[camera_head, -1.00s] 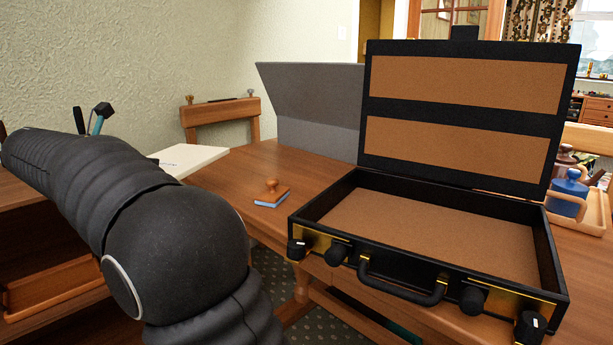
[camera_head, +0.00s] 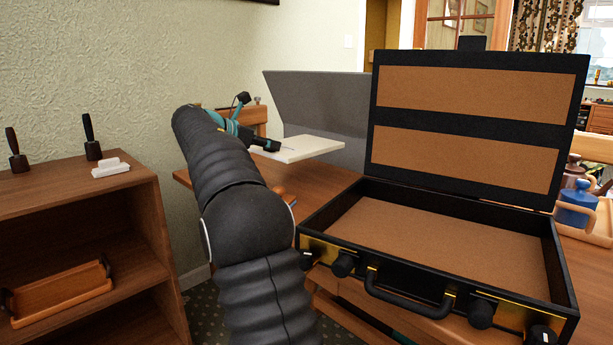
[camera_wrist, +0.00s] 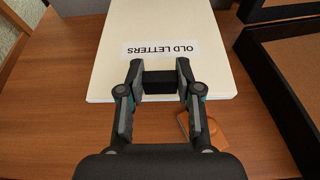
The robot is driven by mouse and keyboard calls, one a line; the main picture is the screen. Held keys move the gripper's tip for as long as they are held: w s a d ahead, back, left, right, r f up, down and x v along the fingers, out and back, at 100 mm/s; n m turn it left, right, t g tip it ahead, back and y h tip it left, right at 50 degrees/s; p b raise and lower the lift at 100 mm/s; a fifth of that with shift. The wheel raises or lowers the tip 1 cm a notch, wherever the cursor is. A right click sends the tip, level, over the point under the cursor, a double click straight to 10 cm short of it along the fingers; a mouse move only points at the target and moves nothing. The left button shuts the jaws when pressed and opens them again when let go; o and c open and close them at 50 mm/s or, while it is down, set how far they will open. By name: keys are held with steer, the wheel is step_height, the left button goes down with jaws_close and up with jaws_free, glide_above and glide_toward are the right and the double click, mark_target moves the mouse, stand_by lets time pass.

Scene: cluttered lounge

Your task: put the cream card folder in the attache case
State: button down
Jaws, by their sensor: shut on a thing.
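The cream card folder (camera_head: 310,148) is held out level over the back left of the table, left of the case. In the wrist view the folder (camera_wrist: 165,25) shows a label reading "OLD LETTERS". My gripper (camera_wrist: 158,85) is shut on the folder's near edge; in the head view my gripper (camera_head: 268,143) is seen from behind my arm. The black attache case (camera_head: 455,197) stands open on the table with its lid upright. Its tan-lined inside (camera_head: 430,245) is empty. In the wrist view the case's dark wall (camera_wrist: 272,95) is at the right.
A grey angled panel (camera_head: 340,100) stands behind the folder. A shelf unit (camera_head: 70,205) is at the left. A blue-lidded pot (camera_head: 577,205) stands right of the case.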

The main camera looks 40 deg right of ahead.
mark_target(297, 144)
steer(key=d, duration=0.7)
steer(key=w+d, duration=0.1)
steer(key=d, duration=0.3)
steer(key=shift+p, duration=0.3)
step_height(297, 144, down, 6)
steer(key=shift+d+r+b, duration=0.1)
steer(key=shift+r+b, duration=0.05)
steer(key=shift+b, duration=1.05)
steer(key=shift+d+f+b, duration=0.2)
steer(key=shift+f+b, duration=0.75)
steer(key=shift+f, duration=2)
steer(key=c, duration=0.8)
jaws_free()
steer(key=shift+f, duration=0.1)
